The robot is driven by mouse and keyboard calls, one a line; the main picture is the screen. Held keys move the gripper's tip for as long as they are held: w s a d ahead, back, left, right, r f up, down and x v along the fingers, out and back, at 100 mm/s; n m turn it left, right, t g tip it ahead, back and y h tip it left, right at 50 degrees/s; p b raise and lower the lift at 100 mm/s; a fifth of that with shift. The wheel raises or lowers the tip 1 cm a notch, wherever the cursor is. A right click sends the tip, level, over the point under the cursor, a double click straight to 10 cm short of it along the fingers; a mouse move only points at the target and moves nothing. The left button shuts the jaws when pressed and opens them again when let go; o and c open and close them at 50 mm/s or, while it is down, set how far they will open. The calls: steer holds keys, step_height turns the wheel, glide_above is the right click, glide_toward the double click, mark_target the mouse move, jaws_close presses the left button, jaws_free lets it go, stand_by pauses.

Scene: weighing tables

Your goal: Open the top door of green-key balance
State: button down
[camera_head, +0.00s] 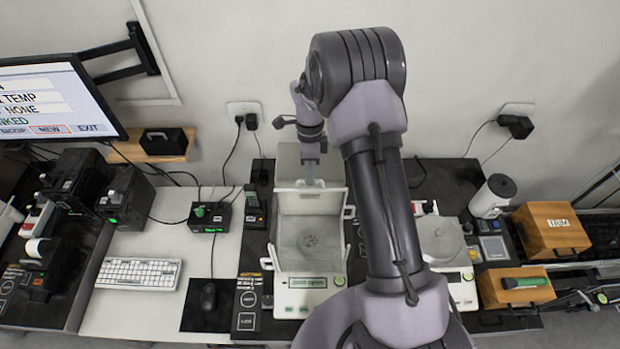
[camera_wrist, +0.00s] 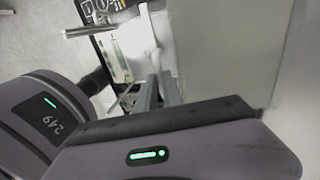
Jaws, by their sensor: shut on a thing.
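The green-key balance (camera_head: 308,296) stands on the dark table, with a lit green display and a green key at its front. Its tall draft chamber shows the round weighing pan (camera_head: 309,243) inside. A pale panel (camera_head: 288,160), which looks like the top door, lies at the rear of the chamber top, behind the chamber's upper frame. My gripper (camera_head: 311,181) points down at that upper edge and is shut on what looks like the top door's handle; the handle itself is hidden. In the wrist view my fingers (camera_wrist: 152,92) sit close beside a large pale panel (camera_wrist: 225,50).
A second balance (camera_head: 441,242) with an open pan stands to the right, partly behind my arm. A white cylinder (camera_head: 492,196), wooden boxes (camera_head: 551,229), a small black control box (camera_head: 209,217) and a handset (camera_head: 255,207) stand nearby. The wall is close behind.

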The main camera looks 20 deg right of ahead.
steer(key=c, duration=1.5)
jaws_free()
steer(key=w+r, duration=0.1)
steer(key=r, duration=0.4)
steer(key=w+r, duration=0.1)
steer(key=r, duration=0.5)
steer(key=w+d+r, duration=0.1)
steer(key=r, duration=0.5)
steer(key=shift+w+p, duration=0.15)
steer(key=shift+p, duration=0.15)
